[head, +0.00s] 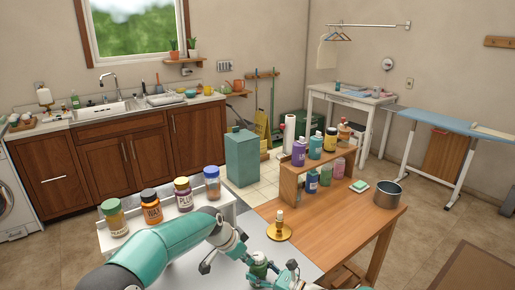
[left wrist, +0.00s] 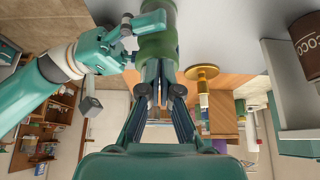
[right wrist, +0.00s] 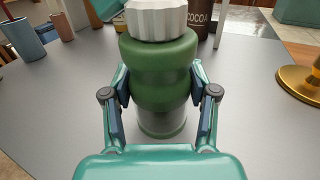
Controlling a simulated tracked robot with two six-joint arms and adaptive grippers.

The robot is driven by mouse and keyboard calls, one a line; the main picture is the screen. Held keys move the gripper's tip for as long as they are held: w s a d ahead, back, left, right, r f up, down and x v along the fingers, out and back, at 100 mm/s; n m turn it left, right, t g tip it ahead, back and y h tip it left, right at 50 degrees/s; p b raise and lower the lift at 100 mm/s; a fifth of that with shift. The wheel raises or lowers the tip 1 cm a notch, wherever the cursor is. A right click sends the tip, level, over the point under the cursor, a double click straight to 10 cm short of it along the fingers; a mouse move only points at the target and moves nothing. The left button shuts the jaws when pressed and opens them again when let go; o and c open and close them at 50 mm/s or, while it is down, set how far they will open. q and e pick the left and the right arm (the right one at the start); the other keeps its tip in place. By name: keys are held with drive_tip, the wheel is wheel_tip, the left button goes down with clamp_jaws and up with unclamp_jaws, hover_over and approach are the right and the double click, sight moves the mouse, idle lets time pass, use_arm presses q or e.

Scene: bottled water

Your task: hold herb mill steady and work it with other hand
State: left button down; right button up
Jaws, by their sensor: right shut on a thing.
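The herb mill (right wrist: 162,70) stands upright on the grey tabletop, with a green ribbed body, a clear lower part and a silver cap. My right gripper (right wrist: 160,100) is shut around its body, one finger on each side. In the head view the mill (head: 260,268) is small at the bottom, with my right gripper (head: 277,272) beside it. In the left wrist view my left gripper (left wrist: 161,75) has its fingers close together, pointing at the mill (left wrist: 157,45). Whether they touch it or hold its cap is hidden.
A brass candle holder (head: 279,231) stands close to the mill. A wooden rack (head: 318,173) of bottles, a sponge (head: 359,186) and a metal pot (head: 388,195) stand on the wooden table.

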use_arm(q)
drive_tip(key=shift+w, duration=0.5)
use_arm(e)
drive_tip(key=shift+s+a, duration=0.1)
drive_tip(key=shift+a, duration=0.05)
use_arm(q)
drive_tip(key=shift+a, duration=0.2)
wheel_tip(320, 180, up, 6)
drive_tip(key=shift+s+a, duration=0.15)
drive_tip(key=shift+a, duration=0.15)
idle(0.6)
drive_tip(key=shift+s+d+f, duration=0.25)
drive_tip(key=shift+s+f, duration=0.05)
drive_tip(key=shift+f, duration=0.7)
drive_tip(key=shift+s+d+f, duration=0.25)
drive_tip(key=shift+s+f, duration=0.05)
drive_tip(key=shift+f, duration=0.7)
drive_tip(key=shift+s+d+f, duration=0.25)
drive_tip(key=shift+s+f, duration=0.05)
drive_tip(key=shift+f, duration=0.7)
drive_tip(key=shift+w+d, duration=0.2)
drive_tip(key=shift+w, duration=0.05)
